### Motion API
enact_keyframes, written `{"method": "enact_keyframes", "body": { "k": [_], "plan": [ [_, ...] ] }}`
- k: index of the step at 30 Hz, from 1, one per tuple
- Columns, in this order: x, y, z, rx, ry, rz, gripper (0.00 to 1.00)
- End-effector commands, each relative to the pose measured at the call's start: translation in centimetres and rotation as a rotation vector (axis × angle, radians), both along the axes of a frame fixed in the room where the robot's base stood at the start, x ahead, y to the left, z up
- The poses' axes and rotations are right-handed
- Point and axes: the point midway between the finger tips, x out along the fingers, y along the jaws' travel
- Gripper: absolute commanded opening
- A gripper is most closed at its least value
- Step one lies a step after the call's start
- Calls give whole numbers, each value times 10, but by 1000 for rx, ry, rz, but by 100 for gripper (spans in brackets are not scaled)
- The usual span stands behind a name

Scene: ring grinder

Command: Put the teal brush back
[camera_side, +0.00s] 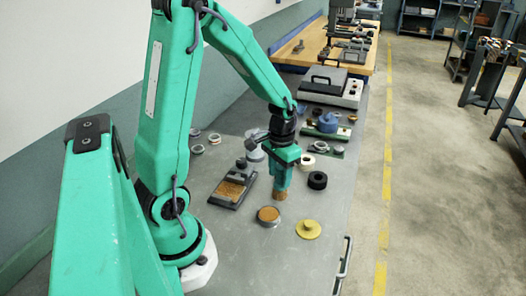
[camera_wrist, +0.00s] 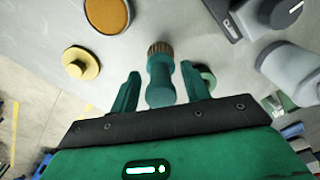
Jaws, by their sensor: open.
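The teal brush (camera_wrist: 160,82) stands between the two spread fingers of my gripper (camera_wrist: 160,90) in the wrist view, with a gap showing on each side. Its brown bristles (camera_wrist: 160,48) point away from my gripper. In the side view my gripper (camera_side: 281,172) is low over the grey bench, and the brown bristle end of the brush (camera_side: 280,194) shows just below it. The bristles look to be at the bench top, but contact is hard to tell. The brush's handle is mostly merged with my gripper in the side view.
A round dish with orange filling (camera_side: 268,215) and a yellow knobbed disc (camera_side: 308,229) lie in front. A black ring (camera_side: 317,180) and a white ring (camera_side: 307,160) are to the right. A tray with orange material (camera_side: 230,190) is to the left.

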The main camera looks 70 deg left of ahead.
Motion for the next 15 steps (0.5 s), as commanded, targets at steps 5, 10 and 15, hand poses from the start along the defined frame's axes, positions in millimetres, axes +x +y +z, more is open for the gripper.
{"method": "enact_keyframes", "body": {
  "k": [5, 10, 15],
  "plan": [
    [1, 0, 21, 2, -6, 0, 46],
    [1, 0, 48, 2, -6, 0, 46],
    [1, 0, 76, 2, -5, 0, 46]
  ]
}}
